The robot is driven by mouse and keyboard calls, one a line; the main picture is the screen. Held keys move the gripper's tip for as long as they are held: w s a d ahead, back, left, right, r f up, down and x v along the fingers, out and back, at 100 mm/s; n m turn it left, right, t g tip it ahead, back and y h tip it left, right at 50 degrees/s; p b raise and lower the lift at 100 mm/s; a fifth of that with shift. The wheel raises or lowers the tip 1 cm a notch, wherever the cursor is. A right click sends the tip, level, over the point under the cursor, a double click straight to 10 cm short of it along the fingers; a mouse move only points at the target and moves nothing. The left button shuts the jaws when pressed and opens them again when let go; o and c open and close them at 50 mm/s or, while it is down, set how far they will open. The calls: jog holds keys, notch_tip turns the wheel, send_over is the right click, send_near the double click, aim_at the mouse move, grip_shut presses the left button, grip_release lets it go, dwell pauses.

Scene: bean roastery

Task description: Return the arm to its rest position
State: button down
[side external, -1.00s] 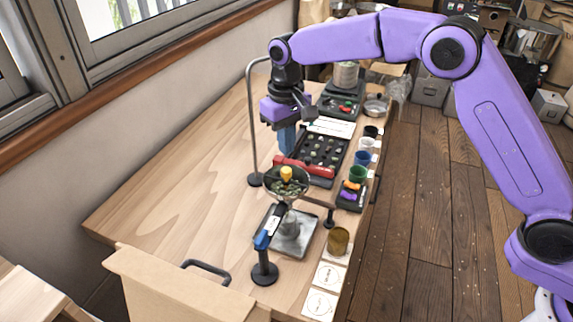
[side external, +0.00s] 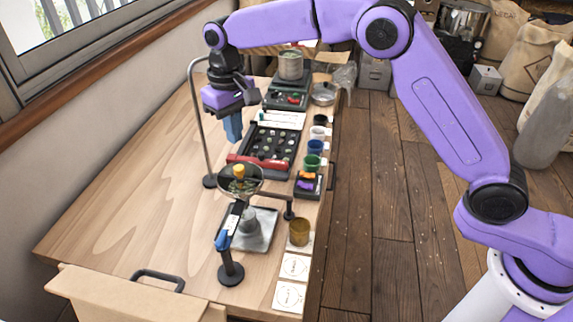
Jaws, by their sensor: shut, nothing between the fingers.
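My purple arm reaches in from the right over the wooden table (side external: 130,165). My gripper (side external: 234,140), with blue fingers pointing down, hangs above the table. In the picture it is just left of the dark sample tray (side external: 282,140) and above the round pan (side external: 257,186) on its stand. The fingers look shut and nothing is held. The exact height of the fingertips over the table is hard to tell.
A tall bent metal rod (side external: 206,140) stands close left of my gripper. Several small cups, such as the blue one (side external: 311,163), line the right edge. A blue-topped stand (side external: 230,262) and an amber cup (side external: 299,232) are in front. The table's left side is clear.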

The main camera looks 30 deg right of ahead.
jog(key=s+d+n, duration=0.3)
jog(key=s+d, duration=0.5)
jog(key=s, duration=0.4)
jog(key=s+d+n, duration=0.3)
jog(key=s+d, duration=0.5)
jog(key=s, duration=0.5)
jog(key=s+d+n, duration=0.3)
jog(key=s+d, duration=0.5)
jog(key=s, duration=0.4)
jog(key=shift+s+d+f+n, duration=0.15)
jog(key=shift+s+d+n, duration=0.05)
jog(key=shift+n, duration=0.1)
